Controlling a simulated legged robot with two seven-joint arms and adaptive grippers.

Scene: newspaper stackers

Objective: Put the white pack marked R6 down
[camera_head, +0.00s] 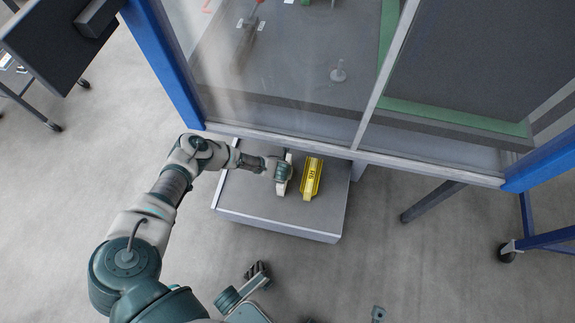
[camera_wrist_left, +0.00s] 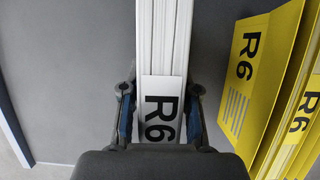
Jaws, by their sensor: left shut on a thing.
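The white pack marked R6 (camera_wrist_left: 165,45) is held between the two fingers of my left gripper (camera_wrist_left: 160,125) in the left wrist view. In the head view the pack (camera_head: 281,188) stands on edge over the grey box top, left of a yellow pack. My left gripper (camera_head: 284,172) is shut on it and partly covers it. I cannot tell whether its underside touches the grey surface. What seems to be my right gripper (camera_head: 257,269) is low in the head view, away from the box; its jaw state is unclear.
The yellow R6 pack (camera_head: 312,178) stands close to the right; it also shows in the left wrist view (camera_wrist_left: 262,75). The grey box (camera_head: 235,202) has bare top around both packs. A glazed frame with a metal rail (camera_head: 330,152) rises behind it.

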